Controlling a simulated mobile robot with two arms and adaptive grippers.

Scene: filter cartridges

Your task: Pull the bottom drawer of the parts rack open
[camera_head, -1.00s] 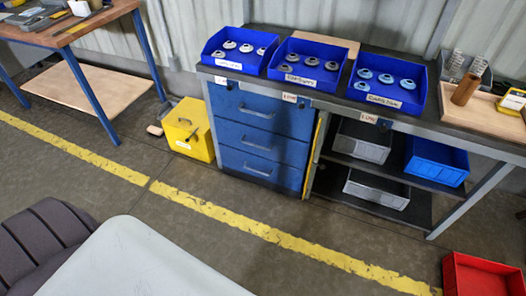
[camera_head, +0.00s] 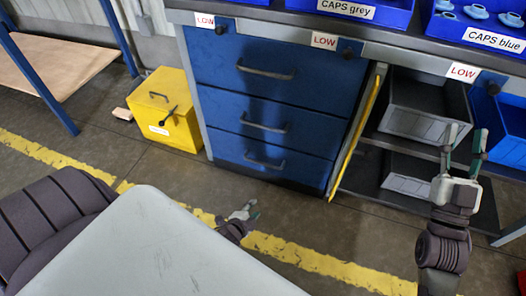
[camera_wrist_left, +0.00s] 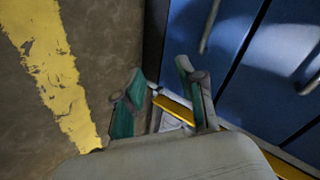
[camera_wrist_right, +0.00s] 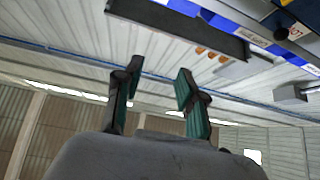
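The parts rack is a blue cabinet under the bench with three drawers, all closed. The bottom drawer (camera_head: 292,168) is at floor level, with a grey bar handle (camera_head: 264,162). My left gripper (camera_head: 246,209) is low in front of the cabinet, apart from the handle, its arm mostly hidden behind my pale body. In the left wrist view (camera_wrist_left: 158,72) its fingers are apart and empty, with blue drawer fronts and two handles to the right. My right gripper (camera_head: 464,133) points up before the shelves; in the right wrist view (camera_wrist_right: 155,75) it is open and empty.
A yellow box (camera_head: 166,110) stands left of the cabinet. A yellow upright panel (camera_head: 358,130) is at the cabinet's right edge, beside shelves with grey bins (camera_head: 426,110) and a blue bin (camera_head: 510,130). Cap trays (camera_head: 345,10) sit on the bench. The floor before the drawers is clear.

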